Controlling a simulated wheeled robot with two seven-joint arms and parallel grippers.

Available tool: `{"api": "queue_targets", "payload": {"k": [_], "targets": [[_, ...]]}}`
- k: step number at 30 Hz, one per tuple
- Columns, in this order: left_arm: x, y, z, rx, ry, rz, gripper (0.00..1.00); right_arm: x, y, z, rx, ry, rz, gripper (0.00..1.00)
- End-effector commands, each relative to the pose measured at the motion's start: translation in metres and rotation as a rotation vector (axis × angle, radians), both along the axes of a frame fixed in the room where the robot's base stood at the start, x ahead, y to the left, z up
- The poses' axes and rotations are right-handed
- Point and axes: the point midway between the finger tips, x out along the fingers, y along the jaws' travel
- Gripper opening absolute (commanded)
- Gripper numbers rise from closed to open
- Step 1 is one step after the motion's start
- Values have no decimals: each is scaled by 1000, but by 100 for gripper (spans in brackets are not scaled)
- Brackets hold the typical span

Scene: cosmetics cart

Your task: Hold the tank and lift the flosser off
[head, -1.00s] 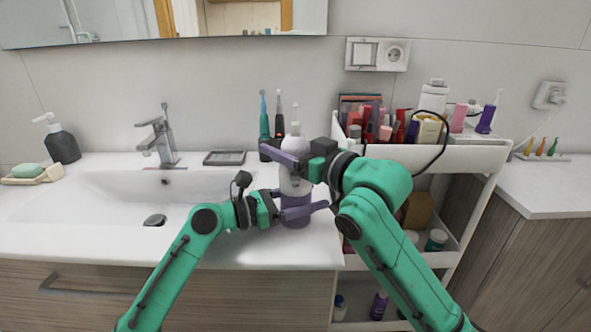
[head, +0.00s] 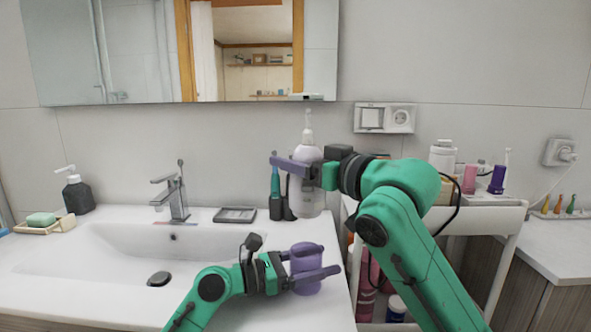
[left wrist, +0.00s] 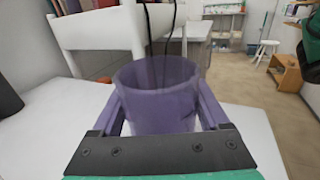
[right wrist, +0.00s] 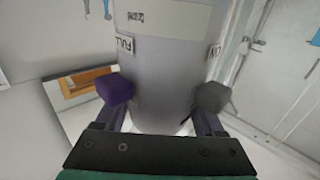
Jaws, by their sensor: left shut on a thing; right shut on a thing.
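The purple tank (head: 305,257) stands on the white counter right of the sink. My left gripper (head: 318,263) is shut around its side. In the left wrist view the tank (left wrist: 160,100) is open at the top, between the two fingers. The flosser (head: 308,196), a white-grey body with a nozzle on top, is upright in the air above and behind the tank, apart from it. My right gripper (head: 292,170) is shut on its body. The right wrist view shows the flosser (right wrist: 162,75) between the fingers; its base is partly hidden by the gripper.
Teal and dark toothbrushes (head: 276,195) stand close behind the flosser. A dark soap tray (head: 235,215) and a faucet (head: 174,198) are to the left. A white cart (head: 490,218) with cosmetics stands at the right, partly behind my right arm. The front counter is clear.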

Motion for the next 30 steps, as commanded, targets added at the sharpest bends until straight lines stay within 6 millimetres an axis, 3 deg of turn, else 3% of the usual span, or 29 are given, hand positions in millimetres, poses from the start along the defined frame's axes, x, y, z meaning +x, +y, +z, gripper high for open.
{"api": "queue_targets", "payload": {"k": [1, 2, 11, 14, 24, 30], "targets": [[0, 0, 0, 0, 0, 0, 89, 0, 0, 1, 1, -2, 0, 8], [0, 0, 0, 0, 0, 0, 100, 0, 0, 1, 1, -3, 0, 8], [-1, 4, 0, 0, 0, 1, 100, 0, 0, 1, 1, -3, 0, 8], [-7, 20, -1, 1, 1, 3, 100, 0, 0, 1, 1, -3, 0, 8], [-40, 98, -1, 1, 3, 2, 100, 0, 0, 1, 1, -3, 0, 8], [-46, 111, 7, 1, -1, -1, 100, 0, 0, 8, 1, -3, 0, 8]]}}
